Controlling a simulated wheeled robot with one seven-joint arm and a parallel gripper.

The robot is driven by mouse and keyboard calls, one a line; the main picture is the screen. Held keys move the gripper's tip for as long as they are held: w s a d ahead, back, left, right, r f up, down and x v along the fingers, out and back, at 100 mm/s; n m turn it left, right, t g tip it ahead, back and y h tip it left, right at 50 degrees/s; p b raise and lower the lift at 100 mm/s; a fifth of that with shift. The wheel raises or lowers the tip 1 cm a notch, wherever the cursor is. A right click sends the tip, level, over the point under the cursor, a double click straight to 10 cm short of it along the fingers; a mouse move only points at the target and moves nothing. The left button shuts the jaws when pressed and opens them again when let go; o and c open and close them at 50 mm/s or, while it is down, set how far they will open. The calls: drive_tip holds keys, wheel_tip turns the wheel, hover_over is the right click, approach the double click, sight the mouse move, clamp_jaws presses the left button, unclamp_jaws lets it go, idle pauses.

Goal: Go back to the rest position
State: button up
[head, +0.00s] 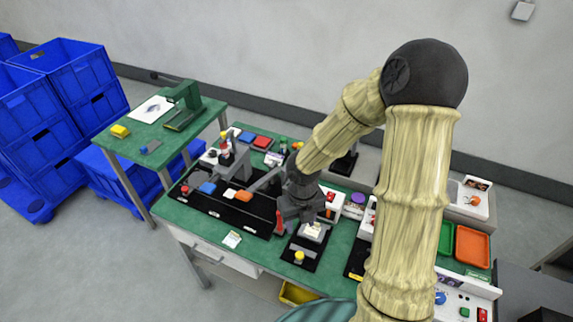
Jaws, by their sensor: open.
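My arm reaches over the green workbench (213,253) from the right side of the head view. My gripper (300,224) points down above a small black fixture plate (302,255) near the bench's front edge. A small whitish block (313,232) sits at the gripper's tip. My gripper is open, though its fingers are small and partly hidden, and I cannot tell whether they touch the block. A yellow knob (299,257) stands on the front part of the plate.
A black tray (230,212) with coloured parts lies left of my gripper. Green (445,238) and orange (472,246) trays and a control panel (466,301) are at the right. A side table (140,150) and blue crates (70,85) stand at the left. The wall is behind.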

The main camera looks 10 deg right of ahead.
drive_tip(key=s+d+r+n+t, duration=0.1)
drive_tip(key=s+r+n, duration=0.2)
drive_tip(key=n, duration=1.4)
drive_tip(key=s+d+r+n+t, duration=0.1)
drive_tip(key=s+r+n, duration=0.3)
drive_tip(key=n, duration=1.3)
wheel_tip(320, 180, up, 4)
drive_tip(key=shift+d+f+t, duration=0.2)
drive_tip(key=shift+d+t, duration=0.1)
drive_tip(key=shift+d, duration=0.05)
